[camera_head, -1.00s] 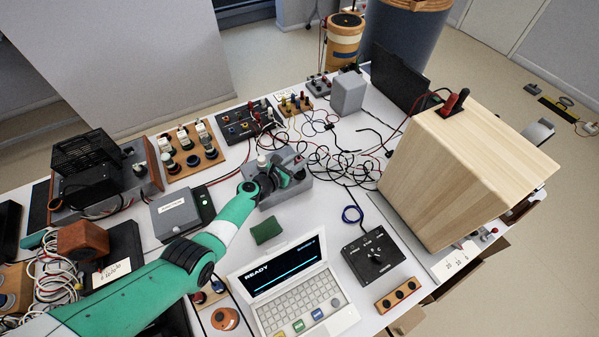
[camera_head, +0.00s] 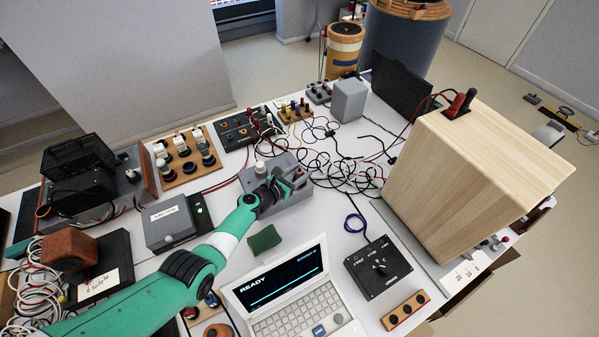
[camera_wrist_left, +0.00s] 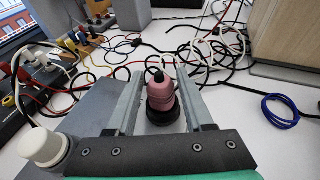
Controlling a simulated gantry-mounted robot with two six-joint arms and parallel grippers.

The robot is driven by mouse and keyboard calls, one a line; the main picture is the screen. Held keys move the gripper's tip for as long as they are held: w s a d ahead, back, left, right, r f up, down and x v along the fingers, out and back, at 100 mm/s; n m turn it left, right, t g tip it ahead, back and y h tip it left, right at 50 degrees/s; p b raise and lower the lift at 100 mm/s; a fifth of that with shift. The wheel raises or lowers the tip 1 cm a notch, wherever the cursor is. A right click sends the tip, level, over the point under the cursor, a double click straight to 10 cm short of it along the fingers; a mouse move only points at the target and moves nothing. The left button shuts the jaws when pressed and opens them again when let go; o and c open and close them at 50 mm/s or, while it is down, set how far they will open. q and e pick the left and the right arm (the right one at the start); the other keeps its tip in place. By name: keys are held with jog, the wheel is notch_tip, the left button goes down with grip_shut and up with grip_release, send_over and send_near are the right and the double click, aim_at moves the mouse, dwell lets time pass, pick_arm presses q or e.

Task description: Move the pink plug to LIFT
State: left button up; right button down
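The pink plug (camera_wrist_left: 160,92) stands upright in a black round base in the left wrist view. My left gripper (camera_wrist_left: 162,88) has one finger on each side of it, with a narrow gap on both sides. In the head view my left gripper (camera_head: 284,187) is low over a grey box (camera_head: 300,196), and it hides most of what is under it. A white knob-like plug (camera_wrist_left: 42,148) stands to the left of the fingers; it also shows in the head view (camera_head: 260,168). I cannot read a LIFT label. My right gripper is not in view.
Loose cables (camera_head: 335,165) tangle right of the grey box. A wooden cabinet (camera_head: 470,180) stands at the right. A small computer reading READY (camera_head: 285,285), a green pad (camera_head: 264,238) and a black switch box (camera_head: 378,268) are in front. Racks of plugs (camera_head: 185,155) stand behind left.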

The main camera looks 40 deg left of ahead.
pick_arm(q)
jog(key=shift+o, duration=0.5)
jog(key=shift+r+p, duration=0.35)
jog(key=shift+p, duration=0.05)
jog(key=p+v, duration=0.2)
jog(key=r+p+v, duration=0.1)
jog(key=p+v, duration=0.1)
jog(key=p, duration=0.1)
jog(key=shift+s, duration=0.1)
jog(key=p+v, duration=0.4)
jog(key=v, duration=0.3)
jog(key=shift+s+f, duration=0.35)
jog(key=shift+s, duration=0.05)
